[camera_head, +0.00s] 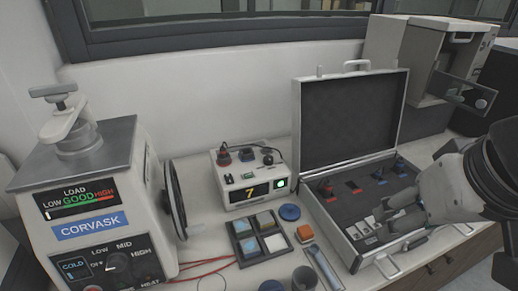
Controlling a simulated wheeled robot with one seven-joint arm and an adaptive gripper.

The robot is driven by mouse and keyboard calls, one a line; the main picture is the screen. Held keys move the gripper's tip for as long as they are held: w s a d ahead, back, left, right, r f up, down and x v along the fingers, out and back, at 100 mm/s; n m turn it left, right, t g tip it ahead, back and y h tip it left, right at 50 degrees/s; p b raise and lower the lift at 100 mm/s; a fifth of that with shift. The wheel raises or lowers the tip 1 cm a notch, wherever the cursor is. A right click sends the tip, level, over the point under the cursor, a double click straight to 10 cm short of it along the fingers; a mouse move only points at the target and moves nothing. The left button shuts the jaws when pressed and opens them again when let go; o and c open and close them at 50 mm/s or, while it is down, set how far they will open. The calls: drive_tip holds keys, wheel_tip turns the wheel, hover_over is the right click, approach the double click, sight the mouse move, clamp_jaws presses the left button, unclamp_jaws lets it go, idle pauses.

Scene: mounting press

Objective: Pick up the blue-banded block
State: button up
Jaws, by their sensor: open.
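The open silver case (322,218) stands at the right of the bench. Several small pale blocks (354,233) sit in a row in its dark foam near the front edge. Their band colours are too small to tell, so I cannot pick out the blue-banded one. My gripper (382,219) comes in from the right, low over the front of the case. It is open, with its fingers pointing left beside the pale blocks. I cannot tell whether it touches any. The gripper hides part of the case's right front.
Red-topped (326,187) and blue-topped (379,174) pieces stand in the foam behind my gripper. The case lid (350,120) rises upright behind. A dark sample tray (247,257), a power box (246,178) and the press (92,190) are to the left.

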drive_tip(key=w+a+f+n+g, duration=0.1)
drive_tip(key=w+a+f+n, duration=0.1)
drive_tip(key=w+a+n, duration=0.35)
drive_tip(key=n+g+b, duration=0.3)
drive_tip(key=n+g, duration=0.1)
drive_tip(key=n, duration=1.3)
hover_over(250, 245)
wheel_tip(250, 245, down, 16)
drive_tip(key=r, duration=0.1)
wheel_tip(250, 245, down, 14)
clamp_jaws()
